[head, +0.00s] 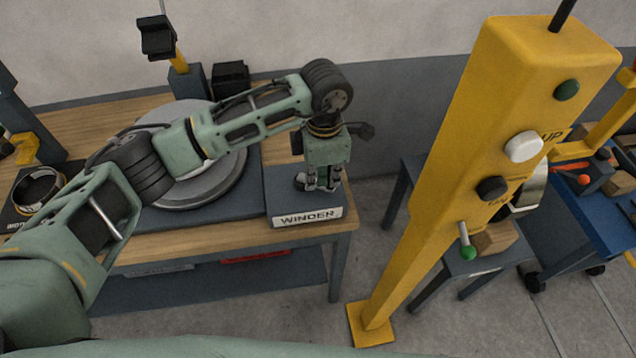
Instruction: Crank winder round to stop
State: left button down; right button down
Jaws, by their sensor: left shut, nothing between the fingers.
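The winder stands on the wooden workbench, with a grey housing (281,190) that carries a white WINDER label (307,217). A large round grey turntable plate (213,187) lies to its left, partly covered by my left arm. My left gripper (320,184) points down over the top of the winder housing, just behind the label. Its fingers are shut with nothing between them. I cannot make out the crank handle; the gripper and wrist cover that part of the housing. I cannot tell whether the fingers touch the winder. My right gripper is not in view.
A yellow post (459,165) with UP lettering and several knobs stands right of the bench (345,226). A ring-shaped part (36,190) sits at the bench's left end. A blue cart (580,240) stands far right. Bare floor lies between bench and post.

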pick_arm(q)
jog(key=shift+w+d+r, duration=0.1)
jog(key=shift+w+d, duration=0.75)
jog(key=shift+d, duration=0.15)
jog(key=shift+a+b, duration=0.15)
jog(key=shift+b, duration=0.25)
jog(key=shift+w+b, duration=0.25)
jog(key=shift+b, duration=0.05)
jog(key=shift+w+f+b, duration=0.2)
jog(key=shift+w+b, duration=0.4)
jog(key=shift+w, duration=0.2)
jog(key=shift+w+d+r, duration=0.1)
jog(key=shift+w+d, duration=0.2)
jog(key=shift+w, duration=0.05)
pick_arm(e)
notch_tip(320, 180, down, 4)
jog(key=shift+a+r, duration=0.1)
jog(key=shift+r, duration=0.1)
pick_arm(q)
jog(key=shift+a+r, duration=0.1)
